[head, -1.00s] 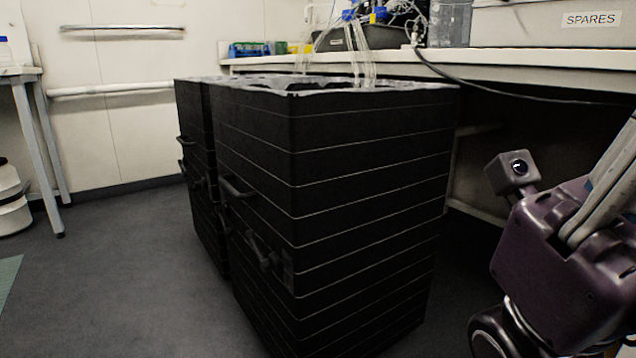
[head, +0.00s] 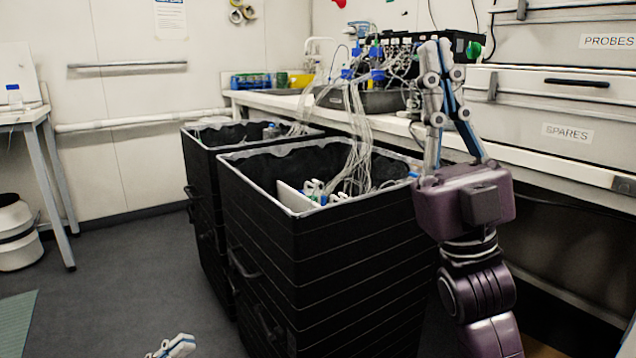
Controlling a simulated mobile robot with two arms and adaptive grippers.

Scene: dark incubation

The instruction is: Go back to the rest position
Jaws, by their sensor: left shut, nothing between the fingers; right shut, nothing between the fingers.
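My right gripper (head: 438,52) points straight up at the right of the head view, its fingers close together and empty. It stands in front of the bench and beside the near black bin, above my purple wrist. My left gripper (head: 176,346) shows only as a fingertip at the bottom edge, over the floor; it is shut with nothing held, and the rest of it is out of the picture.
Two tall black bins, the near one (head: 330,245) and the far one (head: 205,180), stand in the middle with tubes inside. A white bench (head: 395,128) with equipment runs behind. A side table (head: 22,116) stands left.

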